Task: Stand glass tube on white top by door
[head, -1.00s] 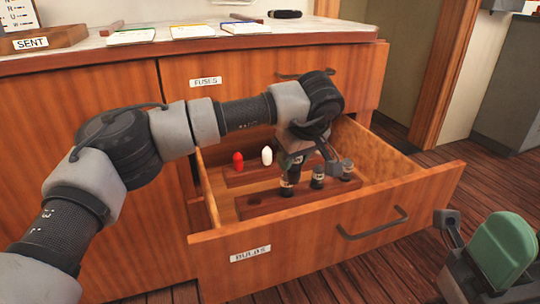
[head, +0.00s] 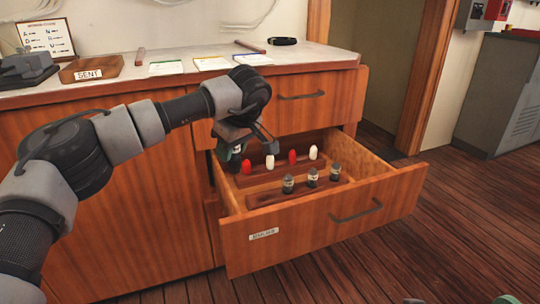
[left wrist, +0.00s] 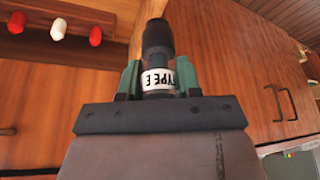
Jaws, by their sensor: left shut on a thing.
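My left gripper (head: 240,150) is shut on a dark tube (head: 234,164), over the left side of the open drawer in the head view. In the left wrist view the tube (left wrist: 157,40) sits between the green fingers, with a white "TYPE E" band near them. Its far end points away from the gripper. The white top (head: 312,55) is the pale worktop of the wooden cabinet; its right end is by the doorway. My right gripper cannot be made out; only a tiny green sliver shows at the bottom edge.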

